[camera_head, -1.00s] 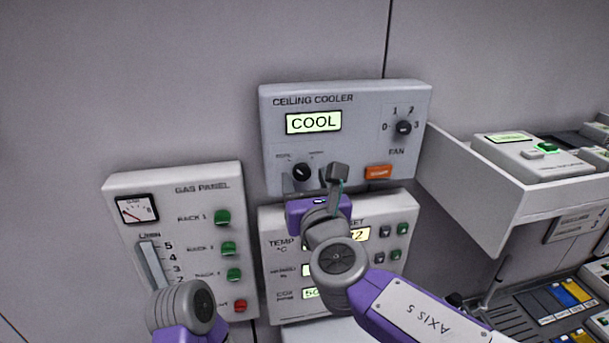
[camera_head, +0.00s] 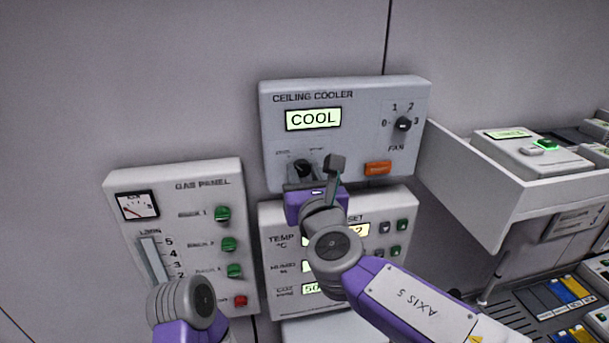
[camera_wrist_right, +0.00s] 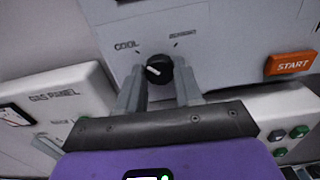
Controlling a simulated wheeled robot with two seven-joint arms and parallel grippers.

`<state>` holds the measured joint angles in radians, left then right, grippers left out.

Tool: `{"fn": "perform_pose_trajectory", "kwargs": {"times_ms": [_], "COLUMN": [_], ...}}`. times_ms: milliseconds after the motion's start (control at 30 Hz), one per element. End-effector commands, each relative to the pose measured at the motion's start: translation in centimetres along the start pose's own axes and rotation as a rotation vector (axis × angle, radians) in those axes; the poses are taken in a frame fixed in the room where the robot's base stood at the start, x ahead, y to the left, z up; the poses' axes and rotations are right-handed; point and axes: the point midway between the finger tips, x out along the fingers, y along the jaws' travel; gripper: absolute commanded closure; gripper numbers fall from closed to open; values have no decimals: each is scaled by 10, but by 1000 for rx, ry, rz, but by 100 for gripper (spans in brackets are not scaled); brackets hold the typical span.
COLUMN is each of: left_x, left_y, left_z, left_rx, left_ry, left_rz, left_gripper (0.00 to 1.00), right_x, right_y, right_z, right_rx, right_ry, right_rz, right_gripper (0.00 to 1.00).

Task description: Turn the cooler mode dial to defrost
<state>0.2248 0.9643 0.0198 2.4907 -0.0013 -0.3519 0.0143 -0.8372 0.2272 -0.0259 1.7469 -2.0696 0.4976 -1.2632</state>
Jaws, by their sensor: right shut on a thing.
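The ceiling cooler panel (camera_head: 350,150) is a grey box on the wall, and its display (camera_head: 313,119) reads COOL. The black mode dial (camera_head: 303,168) sits at its lower left; in the right wrist view the dial (camera_wrist_right: 158,70) has its white mark pointing left, toward the COOL label (camera_wrist_right: 126,46). The label on the dial's right is too blurred to read. My right gripper (camera_wrist_right: 158,88) is shut on the dial, one grey finger on each side. In the head view this gripper (camera_head: 302,180) reaches up from below. My left gripper is out of view; only part of my left arm shows.
An orange START button (camera_head: 377,168) and a fan dial (camera_head: 403,125) are on the cooler's right side. The gas panel (camera_head: 190,180) is at left. A setpoint panel (camera_head: 275,215) is below, partly hidden by my right arm. A white shelf (camera_head: 470,190) juts out at right.

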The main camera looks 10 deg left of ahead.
Motion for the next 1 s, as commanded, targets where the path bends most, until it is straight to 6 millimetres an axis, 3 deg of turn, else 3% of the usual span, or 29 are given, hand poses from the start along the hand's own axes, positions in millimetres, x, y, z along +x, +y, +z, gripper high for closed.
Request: {"fn": "perform_pose_trajectory", "kwargs": {"times_ms": [367,1000], "left_x": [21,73], "left_y": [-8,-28], "left_z": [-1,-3], "left_rx": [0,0], "left_ry": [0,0], "left_rz": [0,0], "left_gripper": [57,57], "right_x": [0,0], "right_y": [-1,0], "right_z": [-3,-3], "right_rx": [187,787], "right_ry": [-2,-1], "right_rz": [-1,0], "right_gripper": [95,95]}}
